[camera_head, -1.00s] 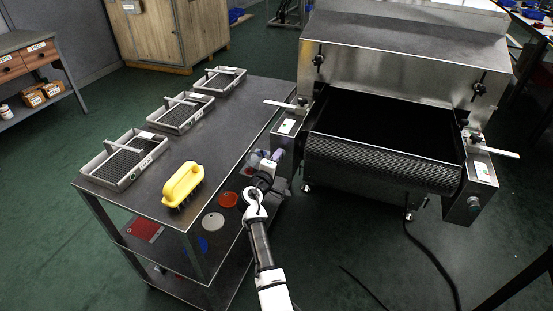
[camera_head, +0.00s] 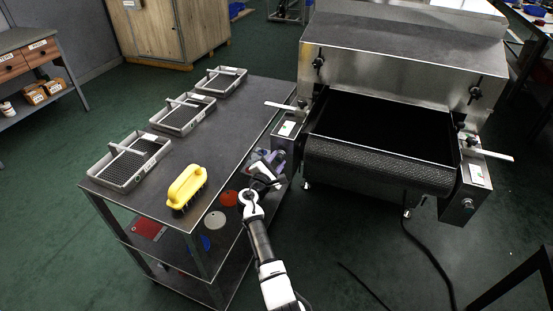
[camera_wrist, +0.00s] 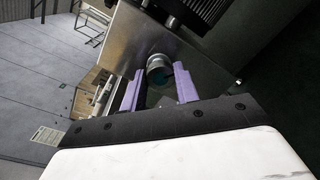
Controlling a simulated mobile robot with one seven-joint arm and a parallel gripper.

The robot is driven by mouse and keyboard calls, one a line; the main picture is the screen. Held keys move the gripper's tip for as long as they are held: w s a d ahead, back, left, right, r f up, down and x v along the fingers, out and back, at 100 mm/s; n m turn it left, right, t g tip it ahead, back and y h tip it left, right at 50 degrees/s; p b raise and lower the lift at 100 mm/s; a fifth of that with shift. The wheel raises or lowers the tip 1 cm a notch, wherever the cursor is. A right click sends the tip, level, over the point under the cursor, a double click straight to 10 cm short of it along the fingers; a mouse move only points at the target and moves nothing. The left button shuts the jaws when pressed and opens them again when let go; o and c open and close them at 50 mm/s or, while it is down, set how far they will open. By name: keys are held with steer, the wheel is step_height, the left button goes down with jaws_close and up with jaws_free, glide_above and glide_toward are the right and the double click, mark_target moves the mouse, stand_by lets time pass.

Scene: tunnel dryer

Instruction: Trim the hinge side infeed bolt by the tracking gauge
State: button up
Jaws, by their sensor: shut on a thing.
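The tunnel dryer (camera_head: 400,62) stands at the right, with its dark mesh belt (camera_head: 380,168) at the open infeed end. My gripper (camera_head: 275,158) is at the dryer's left infeed side plate. In the wrist view my gripper's purple fingers (camera_wrist: 158,88) stand on either side of a round metal bolt head (camera_wrist: 159,66), shut on it. In the head view my gripper hides this bolt. A similar round bolt (camera_head: 468,204) shows on the right side plate. White gauge-like labels lie on top of the left (camera_head: 287,128) and right (camera_head: 477,174) side plates; their markings are too small to read.
A metal cart (camera_head: 240,120) stands left of the dryer, close to my arm. It carries several wire-mesh trays (camera_head: 131,160) and a yellow-handled brush (camera_head: 187,186). A black cable (camera_head: 428,255) runs over the green floor below the dryer. Pale bars stick out at both dryer sides.

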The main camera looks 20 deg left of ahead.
steer(key=n+p, duration=0.2)
steer(key=n, duration=0.2)
steer(key=shift+f+n+p, duration=0.15)
steer(key=shift+n+p, duration=0.45)
steer(key=shift+n, duration=0.9)
steer(key=o, duration=1)
steer(key=shift+c, duration=0.2)
steer(key=shift+s, duration=0.1)
steer(key=s+a+b, duration=0.1)
steer(key=s, duration=1.2)
steer(key=shift+s+a, duration=0.15)
steer(key=shift+s, duration=0.2)
